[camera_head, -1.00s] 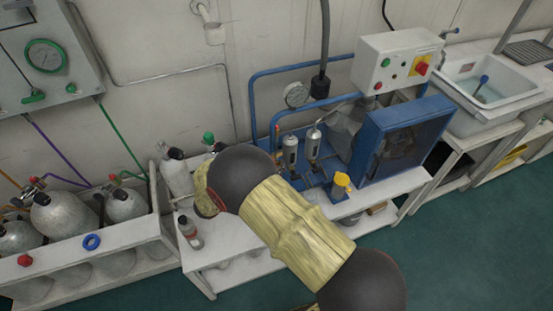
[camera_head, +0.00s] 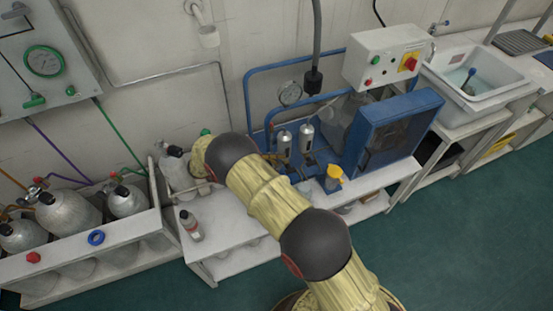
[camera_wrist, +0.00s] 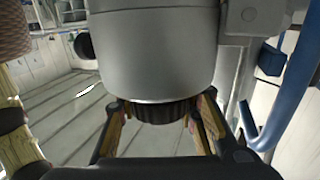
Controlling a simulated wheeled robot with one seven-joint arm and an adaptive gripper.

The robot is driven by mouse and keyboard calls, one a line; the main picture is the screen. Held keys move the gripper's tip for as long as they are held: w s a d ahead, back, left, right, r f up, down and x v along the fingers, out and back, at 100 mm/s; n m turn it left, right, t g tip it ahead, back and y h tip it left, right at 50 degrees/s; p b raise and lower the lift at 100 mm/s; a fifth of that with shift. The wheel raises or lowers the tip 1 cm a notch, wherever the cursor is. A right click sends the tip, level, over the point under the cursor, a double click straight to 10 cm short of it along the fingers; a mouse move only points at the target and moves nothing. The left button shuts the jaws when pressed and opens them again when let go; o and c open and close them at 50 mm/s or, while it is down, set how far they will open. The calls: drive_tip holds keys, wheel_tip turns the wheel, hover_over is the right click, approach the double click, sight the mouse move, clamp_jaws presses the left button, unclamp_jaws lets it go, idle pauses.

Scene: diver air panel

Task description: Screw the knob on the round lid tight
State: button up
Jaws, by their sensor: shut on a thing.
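In the wrist view, a black ribbed knob (camera_wrist: 165,111) sits against the end of a large smooth silver round body (camera_wrist: 155,50). My gripper (camera_wrist: 160,118) has one finger on each side of the knob and is shut on it. The edge where the knob meets the silver part is close to the fingertips, and its threads are hidden. In the head view, my arm covers the gripper and the knob. I cannot tell there which silver part is held.
Two silver cylinders (camera_head: 306,138) stand on the blue compressor frame (camera_head: 396,140). Gas cylinders (camera_head: 68,218) fill a rack at left. A blue pipe (camera_wrist: 291,85) runs close by my gripper.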

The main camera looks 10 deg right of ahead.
drive_tip(key=shift+s+r+m+g+y+p, duration=0.2)
drive_tip(key=shift+m+g+p, duration=0.45)
drive_tip(key=shift+p, duration=1.3)
drive_tip(key=shift+s+r+m+g+y+p, duration=0.15)
drive_tip(key=shift+m+g+p, duration=0.2)
drive_tip(key=shift+g+p, duration=1.1)
drive_tip(key=shift+s+f+m+p, duration=0.15)
drive_tip(key=shift+f+m+p, duration=0.25)
drive_tip(key=shift+p, duration=1.7)
drive_tip(key=o, duration=1.4)
drive_tip(key=shift+f+n+t+b, duration=0.15)
drive_tip(key=shift+n+t+b, duration=0.2)
drive_tip(key=shift+b, duration=1.35)
drive_tip(key=t+b, duration=0.1)
drive_tip(key=b, duration=0.2)
drive_tip(key=n+t+b, duration=0.1)
drive_tip(key=b, duration=0.2)
drive_tip(key=w+n+t+b, duration=0.1)
drive_tip(key=b, duration=0.2)
drive_tip(key=shift+t, duration=0.35)
